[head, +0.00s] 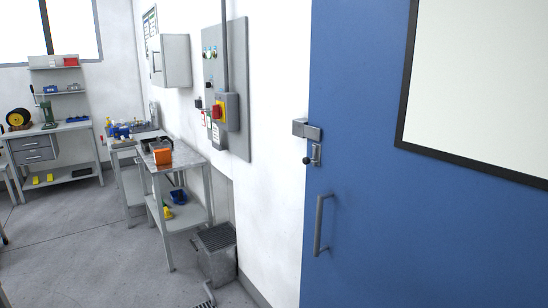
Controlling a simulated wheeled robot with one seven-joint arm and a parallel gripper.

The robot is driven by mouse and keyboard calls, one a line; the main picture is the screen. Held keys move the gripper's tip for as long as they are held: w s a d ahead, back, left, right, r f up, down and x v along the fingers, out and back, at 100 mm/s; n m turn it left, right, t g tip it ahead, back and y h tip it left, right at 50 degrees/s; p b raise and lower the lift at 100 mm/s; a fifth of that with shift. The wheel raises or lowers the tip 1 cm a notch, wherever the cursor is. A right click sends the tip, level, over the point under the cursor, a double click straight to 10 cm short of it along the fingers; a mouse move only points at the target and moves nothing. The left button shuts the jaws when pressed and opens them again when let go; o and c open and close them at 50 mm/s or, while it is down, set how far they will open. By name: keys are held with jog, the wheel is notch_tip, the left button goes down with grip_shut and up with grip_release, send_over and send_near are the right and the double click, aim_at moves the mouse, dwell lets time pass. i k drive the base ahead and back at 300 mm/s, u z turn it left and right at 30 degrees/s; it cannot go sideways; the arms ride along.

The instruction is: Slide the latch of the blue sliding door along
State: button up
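The blue sliding door (365,215) fills the right side of the head view, with a dark-framed pale window panel in its upper part. The latch (314,155) is a small grey metal piece with a dark round knob, near the door's left edge. A grey metal block (307,129) sits just above it at the door's edge. A vertical grey pull handle (321,224) is below the latch. My gripper is not in view, and nothing touches the latch or the handle.
A grey metal trolley (187,153) with an orange box (162,156) stands left along the wall. A grey slatted bin (216,252) stands on the floor. A workbench (50,128) is far left. Floor at lower left is clear.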

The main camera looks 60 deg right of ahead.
aim_at(306, 160)
jog(key=z, duration=0.25)
jog(key=i, duration=1.05)
jog(key=z, duration=0.5)
